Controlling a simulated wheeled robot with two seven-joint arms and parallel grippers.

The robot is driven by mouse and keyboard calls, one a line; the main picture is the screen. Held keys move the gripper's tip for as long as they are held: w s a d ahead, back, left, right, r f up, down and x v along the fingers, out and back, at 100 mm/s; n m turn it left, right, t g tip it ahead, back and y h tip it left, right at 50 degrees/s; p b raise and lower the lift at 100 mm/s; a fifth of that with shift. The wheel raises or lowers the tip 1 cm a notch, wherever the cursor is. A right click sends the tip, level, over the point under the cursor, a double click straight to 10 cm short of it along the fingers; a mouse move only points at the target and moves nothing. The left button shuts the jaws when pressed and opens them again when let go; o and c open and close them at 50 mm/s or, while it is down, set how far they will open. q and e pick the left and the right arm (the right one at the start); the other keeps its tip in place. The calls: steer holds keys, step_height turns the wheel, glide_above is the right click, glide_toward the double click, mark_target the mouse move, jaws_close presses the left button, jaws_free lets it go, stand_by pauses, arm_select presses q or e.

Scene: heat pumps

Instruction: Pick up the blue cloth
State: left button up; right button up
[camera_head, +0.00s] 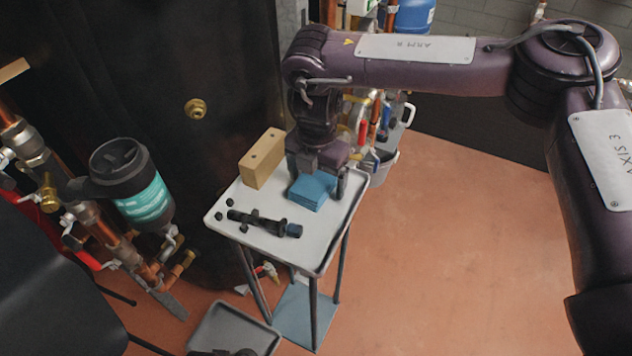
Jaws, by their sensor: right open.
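The blue cloth (312,190) is a folded, layered square on the top of a small white table (324,232), near its right rear side. My right gripper (318,178) points down over the cloth, with one finger at the cloth's right side and the other toward its left rear. The gripper is open. Its fingers partly cover the cloth's rear edge, and I cannot tell whether they touch it. My left gripper is not in the picture.
A tan wooden block (262,158) stands left of the cloth. A black tool (264,223) and several small black pieces lie in front. A grey tray (234,330) is on the floor. Pipes with a black-and-teal cylinder (140,190) stand left. The floor at right is clear.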

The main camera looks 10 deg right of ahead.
mark_target(316, 177)
steer(key=c, duration=1.1)
steer(key=shift+o, duration=0.2)
steer(key=shift+r, duration=0.1)
steer(key=shift+r, duration=0.35)
step_height(316, 177, up, 5)
steer(key=shift+f, duration=0.15)
step_height(316, 177, up, 4)
steer(key=shift+p, duration=0.85)
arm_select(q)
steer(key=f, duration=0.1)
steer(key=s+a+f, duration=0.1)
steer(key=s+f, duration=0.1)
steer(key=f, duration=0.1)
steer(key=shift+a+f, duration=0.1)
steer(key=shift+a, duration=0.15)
arm_select(e)
steer(key=shift+r, duration=0.25)
